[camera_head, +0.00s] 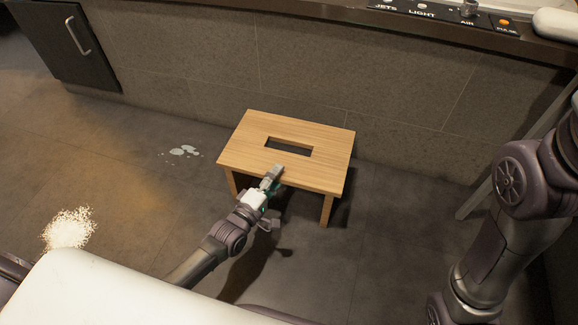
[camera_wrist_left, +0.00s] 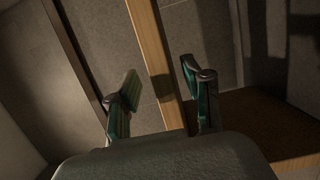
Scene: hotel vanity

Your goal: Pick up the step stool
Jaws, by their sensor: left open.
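The wooden step stool (camera_head: 325,143) stands upright on the floor in front of a tiled panel, with a rectangular slot in its seat. My left gripper (camera_head: 272,192) is at the stool's near edge, one finger showing over the edge of the seat. In the left wrist view, the gripper (camera_wrist_left: 160,82) is open, with a strip of light wood of the stool (camera_wrist_left: 151,45) between its fingers. I cannot tell whether either finger touches the wood. The stool's rear legs are hidden. My right arm shows at the right in the head view, but its gripper does not.
White puddles (camera_head: 182,151) lie on the floor left of the stool, and a pale granular heap (camera_head: 69,229) lies farther left. A dark cabinet (camera_head: 68,45) stands at back left. The tiled panel (camera_head: 340,75) is close behind the stool. Floor right of the stool is clear.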

